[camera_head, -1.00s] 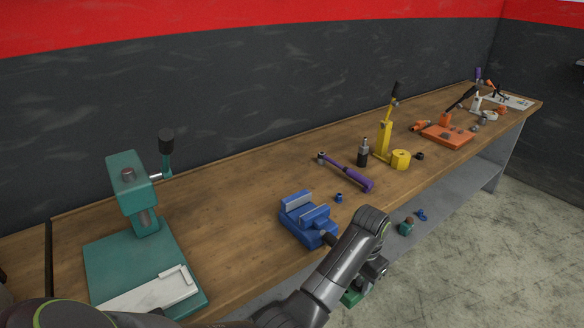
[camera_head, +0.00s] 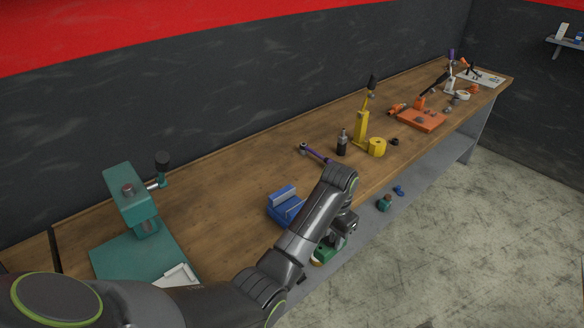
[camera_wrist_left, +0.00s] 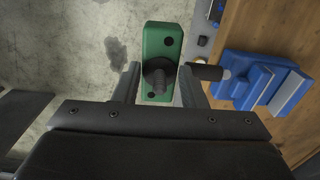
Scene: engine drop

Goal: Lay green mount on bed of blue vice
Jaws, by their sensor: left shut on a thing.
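The green mount (camera_head: 328,252) hangs in front of the bench edge, below my left gripper (camera_head: 340,232). In the left wrist view the mount (camera_wrist_left: 162,38) is a green block with dark holes and a dark stud, between the two fingers (camera_wrist_left: 158,80), which are shut on it. The blue vice (camera_head: 280,207) sits on the bench near the front edge, partly hidden behind my left arm. In the left wrist view the vice (camera_wrist_left: 240,92) is to the right of the mount and apart from it. My right gripper is not in view.
A teal press (camera_head: 130,205) stands to the left of the vice. A purple-handled tool (camera_head: 314,153), a dark bottle (camera_head: 342,143) and a yellow tool (camera_head: 361,127) stand behind my arm. An orange base (camera_head: 420,119) is further right. The bench (camera_head: 225,170) is clear between press and vice.

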